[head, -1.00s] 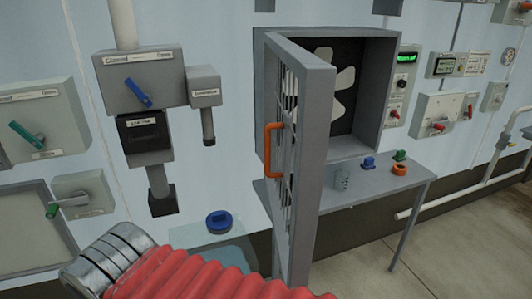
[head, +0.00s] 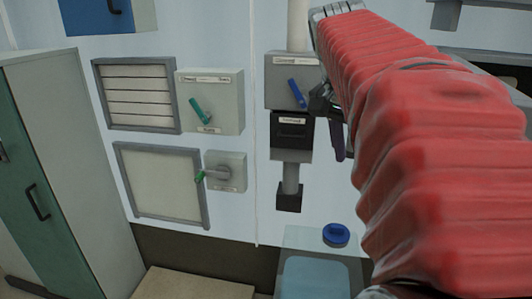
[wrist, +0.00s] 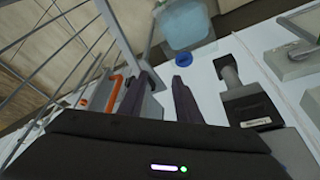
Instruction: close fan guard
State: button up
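The fan guard is a grey framed door with bars. In the wrist view, its bars (wrist: 50,82) and frame (wrist: 121,38) fill the left side, with the orange handle (wrist: 114,93) close beside my left finger. My gripper (wrist: 158,82) has its two dark fingers apart with nothing gripped between them. Whether a finger touches the guard I cannot tell. In the head view, my gripper (head: 336,138) shows partly, in front of the wall near the grey switch box. My red-sleeved arm hides the guard and most of the fan housing there.
A grey box with a blue lever (head: 297,93) and a black unit (head: 292,131) are close to my gripper. A tank with a blue cap (head: 336,235) stands below. Wall panels and a green cabinet (head: 52,185) are at the left.

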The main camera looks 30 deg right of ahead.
jog(key=s+d+r+m+g, duration=0.2)
jog(key=s+d+r+m, duration=0.3)
jog(key=d, duration=0.4)
jog(key=shift+s+d+m, duration=0.25)
jog(key=shift+s+m, duration=0.45)
jog(key=shift+s, duration=0.1)
jog(key=x, duration=1.3)
jog(key=shift+s+d+f, duration=0.1)
jog(key=shift+s+f, duration=0.2)
jog(key=shift+f, duration=0.05)
grip_shut()
